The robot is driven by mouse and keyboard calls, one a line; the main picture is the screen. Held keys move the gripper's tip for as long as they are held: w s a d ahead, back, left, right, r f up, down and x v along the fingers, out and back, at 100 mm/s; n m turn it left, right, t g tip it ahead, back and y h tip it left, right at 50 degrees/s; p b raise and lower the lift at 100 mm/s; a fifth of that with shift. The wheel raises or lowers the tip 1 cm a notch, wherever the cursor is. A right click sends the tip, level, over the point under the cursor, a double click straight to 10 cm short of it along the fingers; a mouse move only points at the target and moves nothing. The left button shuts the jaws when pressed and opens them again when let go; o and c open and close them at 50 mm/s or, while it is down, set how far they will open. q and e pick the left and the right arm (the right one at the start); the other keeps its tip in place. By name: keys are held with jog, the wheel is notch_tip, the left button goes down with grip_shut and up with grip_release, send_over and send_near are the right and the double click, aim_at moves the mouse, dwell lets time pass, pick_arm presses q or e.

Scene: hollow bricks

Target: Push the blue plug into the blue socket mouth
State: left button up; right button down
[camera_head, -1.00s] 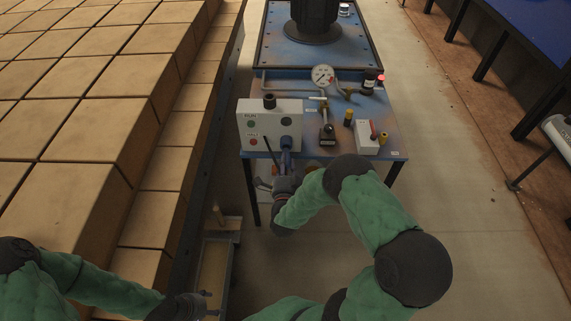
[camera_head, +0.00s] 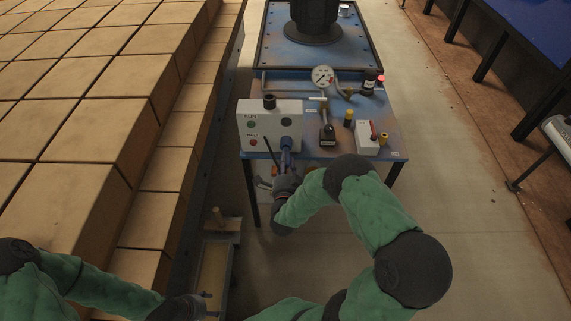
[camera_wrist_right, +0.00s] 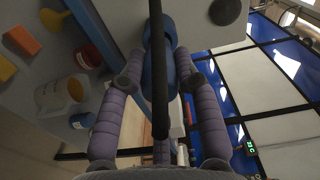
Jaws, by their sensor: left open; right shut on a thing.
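The white control box (camera_head: 269,127) stands at the front left of the blue bench. The blue plug (camera_wrist_right: 172,68) lies between the fingers of my right gripper (camera_wrist_right: 160,80), which is shut on it. In the head view my right gripper (camera_head: 286,168) is in front of the lower right part of the box. A blue piece (camera_head: 286,144) shows at the box's front face. The blue socket mouth is mostly hidden, and I cannot tell how deep the plug sits. My left gripper (camera_head: 207,304) is open and empty at the bottom, away from the box.
A thin black rod or cable (camera_wrist_right: 157,60) crosses in front of the plug in the wrist view. A gauge (camera_head: 322,77), a black-based fixture (camera_head: 327,136) and a small white box (camera_head: 367,138) stand on the bench. Stacked bricks (camera_head: 80,120) fill the left.

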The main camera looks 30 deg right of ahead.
jog(key=shift+x, duration=1.9)
jog(key=c, duration=0.8)
grip_release()
jog(key=shift+a, duration=0.1)
jog(key=v, duration=1.2)
